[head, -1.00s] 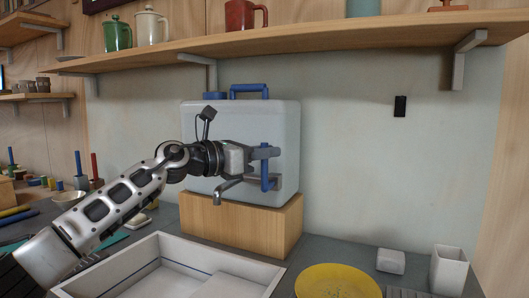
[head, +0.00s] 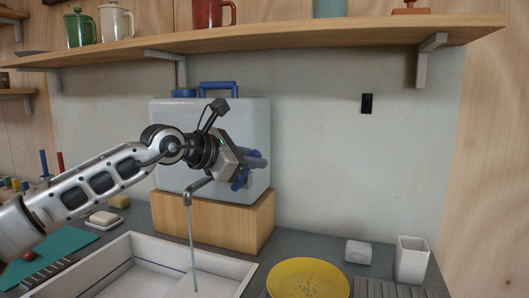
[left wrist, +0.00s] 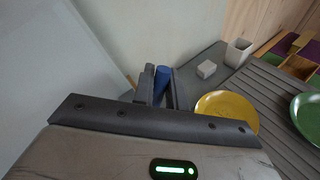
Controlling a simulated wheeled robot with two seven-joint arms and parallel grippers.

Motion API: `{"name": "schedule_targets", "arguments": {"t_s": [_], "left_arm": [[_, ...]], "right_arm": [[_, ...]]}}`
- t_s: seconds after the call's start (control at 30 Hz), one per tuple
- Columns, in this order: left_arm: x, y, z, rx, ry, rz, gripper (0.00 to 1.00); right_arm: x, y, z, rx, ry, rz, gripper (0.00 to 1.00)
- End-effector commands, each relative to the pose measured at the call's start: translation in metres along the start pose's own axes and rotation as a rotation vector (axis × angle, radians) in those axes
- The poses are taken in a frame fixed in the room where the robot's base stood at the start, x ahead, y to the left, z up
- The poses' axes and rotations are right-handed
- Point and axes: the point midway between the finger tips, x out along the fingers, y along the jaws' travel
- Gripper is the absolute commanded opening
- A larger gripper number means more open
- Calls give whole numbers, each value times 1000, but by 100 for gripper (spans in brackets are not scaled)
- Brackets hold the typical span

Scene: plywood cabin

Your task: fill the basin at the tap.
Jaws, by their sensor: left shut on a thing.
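The tap's blue handle (head: 239,183) is on the front of a pale water tank (head: 168,130). My left gripper (head: 252,163) is shut on this handle, which shows between the fingers (left wrist: 161,90) in the left wrist view as a blue bar (left wrist: 162,78). The handle is now tilted. A thin stream of water (head: 193,245) falls from the metal spout (head: 187,199) into the white basin (head: 219,255) below. A dark blue line runs along the basin's inner wall. The bottom of the basin is cut off by the picture edge, so the water level is unclear. My right gripper is not in view.
The tank stands on a wooden block (head: 225,222). A yellow plate (head: 308,280), a white block (head: 358,252) and a white cup (head: 411,260) are to the right. Soap (head: 102,218) lies to the left. A shelf (head: 300,36) with mugs runs above.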

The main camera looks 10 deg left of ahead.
Motion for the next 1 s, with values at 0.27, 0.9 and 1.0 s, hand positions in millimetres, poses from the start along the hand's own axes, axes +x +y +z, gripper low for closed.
{"name": "schedule_targets", "arguments": {"t_s": [0.27,0.9,1.0], "left_arm": [[8,-17,-7,219,149,7,0],[26,-43,-24,592,403,4,0],[27,-44,-25,617,420,4,0]], "right_arm": [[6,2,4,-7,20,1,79],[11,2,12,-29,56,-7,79],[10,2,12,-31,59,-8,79]]}}
